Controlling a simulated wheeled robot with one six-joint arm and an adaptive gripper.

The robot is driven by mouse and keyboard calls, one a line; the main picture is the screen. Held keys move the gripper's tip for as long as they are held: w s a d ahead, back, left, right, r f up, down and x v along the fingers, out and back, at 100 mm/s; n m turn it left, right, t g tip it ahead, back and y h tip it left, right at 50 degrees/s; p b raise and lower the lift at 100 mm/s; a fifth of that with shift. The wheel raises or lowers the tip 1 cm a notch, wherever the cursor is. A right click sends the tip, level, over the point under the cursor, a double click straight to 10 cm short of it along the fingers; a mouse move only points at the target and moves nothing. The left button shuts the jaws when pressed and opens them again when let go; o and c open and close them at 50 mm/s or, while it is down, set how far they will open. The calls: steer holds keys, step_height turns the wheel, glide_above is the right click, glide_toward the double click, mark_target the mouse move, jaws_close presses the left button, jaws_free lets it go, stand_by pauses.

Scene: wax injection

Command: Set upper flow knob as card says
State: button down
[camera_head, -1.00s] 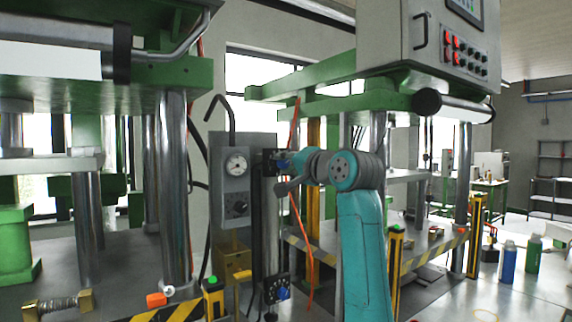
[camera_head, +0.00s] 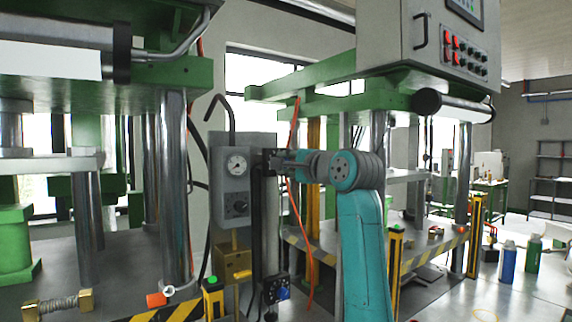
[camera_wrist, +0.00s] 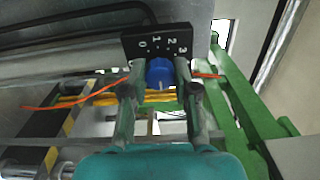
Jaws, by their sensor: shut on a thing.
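The upper flow knob (camera_wrist: 160,73) is blue and sits on a black dial plate (camera_wrist: 157,41) marked 0, 1, 2, 3 in the wrist view. My gripper (camera_wrist: 158,84) has its two fingers on either side of the knob and is shut on it. In the head view my gripper (camera_head: 280,160) reaches left to the plate on the vertical column, and the knob is hidden there. The knob's pointer cannot be made out clearly. A lower blue knob (camera_head: 283,293) sits on another black plate further down. No card is readable.
An orange cable (camera_head: 293,200) hangs close by my gripper. Green press frames (camera_head: 330,105) stand behind, and yellow-black striped edges lie below.

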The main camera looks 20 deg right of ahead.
steer(key=shift+f, duration=0.1)
steer(key=c, duration=0.9)
jaws_free()
steer(key=v, duration=1.2)
